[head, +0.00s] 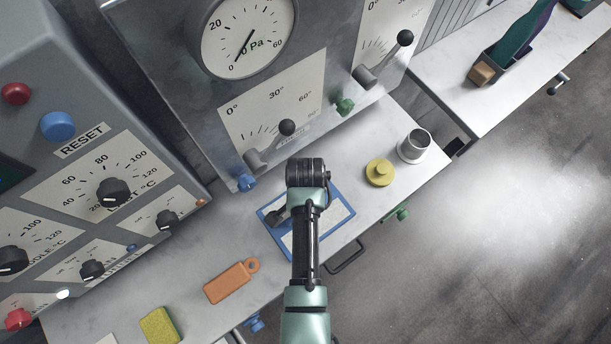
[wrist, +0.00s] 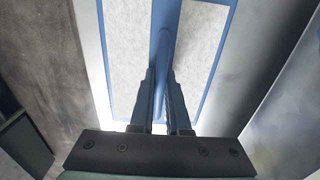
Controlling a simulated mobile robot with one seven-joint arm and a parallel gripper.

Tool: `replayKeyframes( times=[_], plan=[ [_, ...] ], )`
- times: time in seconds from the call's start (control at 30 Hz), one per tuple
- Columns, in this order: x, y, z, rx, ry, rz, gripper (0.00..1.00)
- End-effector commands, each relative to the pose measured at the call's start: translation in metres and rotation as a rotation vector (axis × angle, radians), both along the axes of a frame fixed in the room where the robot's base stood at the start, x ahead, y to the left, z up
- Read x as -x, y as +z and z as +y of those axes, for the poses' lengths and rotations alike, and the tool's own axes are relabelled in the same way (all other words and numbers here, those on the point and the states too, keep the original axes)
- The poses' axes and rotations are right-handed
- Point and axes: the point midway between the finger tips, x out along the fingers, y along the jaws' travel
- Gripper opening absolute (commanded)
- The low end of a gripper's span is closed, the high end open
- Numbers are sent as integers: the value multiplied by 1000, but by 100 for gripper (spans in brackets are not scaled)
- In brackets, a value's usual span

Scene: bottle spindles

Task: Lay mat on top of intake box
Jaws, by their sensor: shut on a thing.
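A pale mat with a blue border (head: 335,213) is at the worktop's front edge in the head view, partly hidden by my arm. In the wrist view the mat (wrist: 200,45) fills the middle, with a raised blue bar along its centre. My gripper (wrist: 160,80) is shut on that bar, its two dark fingers on either side. In the head view my gripper (head: 277,215) is over the mat and mostly hidden by my wrist. I cannot tell whether the mat touches the worktop. No thing is clearly recognisable as the intake box.
An orange tag-like block (head: 228,283) and a yellow sponge (head: 160,325) lie to the left. A yellow knobbed disc (head: 380,173) and a white cup (head: 414,146) stand to the right. The gauge panel (head: 170,60) with levers rises behind.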

Motion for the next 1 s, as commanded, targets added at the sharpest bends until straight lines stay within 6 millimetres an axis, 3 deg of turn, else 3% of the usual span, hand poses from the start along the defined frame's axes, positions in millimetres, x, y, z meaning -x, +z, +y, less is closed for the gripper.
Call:
replayKeyframes(
  times=[0.33, 0.37, 0.5, 0.8, 1.0],
  plan=[
    [-1, -4, 0, 0, 0, -1, 0],
    [0, -3, 0, 0, 0, -1, 19],
    [0, -2, 0, 0, 0, -1, 44],
    [0, -1, 0, 0, 0, -1, 44],
    [-2, 19, 0, -1, 0, -6, 44]
  ],
)
